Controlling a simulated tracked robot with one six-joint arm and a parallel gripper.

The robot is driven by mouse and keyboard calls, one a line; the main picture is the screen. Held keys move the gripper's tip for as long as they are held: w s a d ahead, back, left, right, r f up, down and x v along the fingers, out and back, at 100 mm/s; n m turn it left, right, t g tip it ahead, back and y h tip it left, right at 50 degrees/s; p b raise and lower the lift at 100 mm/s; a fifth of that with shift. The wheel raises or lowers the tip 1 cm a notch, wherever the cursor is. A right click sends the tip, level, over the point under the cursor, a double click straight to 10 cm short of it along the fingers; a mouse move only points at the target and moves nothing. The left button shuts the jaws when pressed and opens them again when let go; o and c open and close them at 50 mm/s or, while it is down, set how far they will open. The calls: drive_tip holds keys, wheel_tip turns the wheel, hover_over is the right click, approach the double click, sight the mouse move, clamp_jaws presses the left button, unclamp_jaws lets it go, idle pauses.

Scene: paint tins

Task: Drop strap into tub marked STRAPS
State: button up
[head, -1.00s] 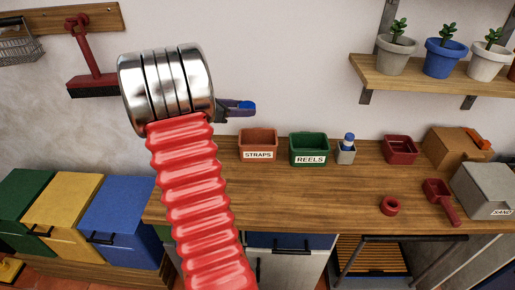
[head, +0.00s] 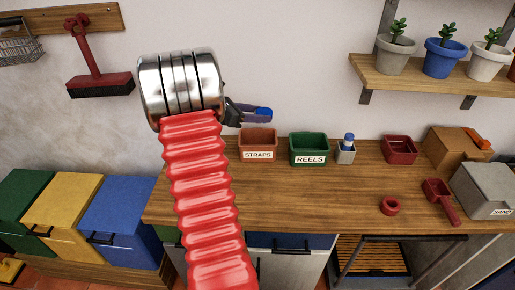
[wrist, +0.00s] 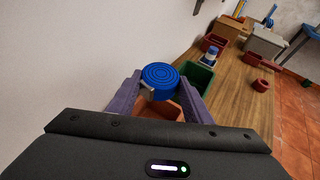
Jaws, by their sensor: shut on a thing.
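The blue strap (wrist: 160,76) is a round coil held between the purple fingers of my gripper (wrist: 160,84) in the wrist view. In the head view only a small blue part of the strap (head: 264,111) shows at the fingers, the rest hidden by my gripper (head: 255,114). The terracotta tub marked STRAPS (head: 258,153) stands on the workbench. In the head view my gripper appears just above this tub's back rim. In the wrist view the tub (wrist: 160,108) shows below and behind the coil, partly covered by the fingers.
A green tub marked REELS (head: 310,158) stands to the right of the STRAPS tub. A red ring (head: 390,205) lies near the front of the wooden workbench (head: 320,195).

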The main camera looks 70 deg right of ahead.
drive_tip(key=shift+f, duration=2)
drive_tip(key=o, duration=1.2)
drive_tip(key=shift+c, duration=0.2)
drive_tip(key=v, duration=1.3)
drive_tip(key=shift+w+a, duration=0.3)
drive_tip(key=shift+w, duration=0.05)
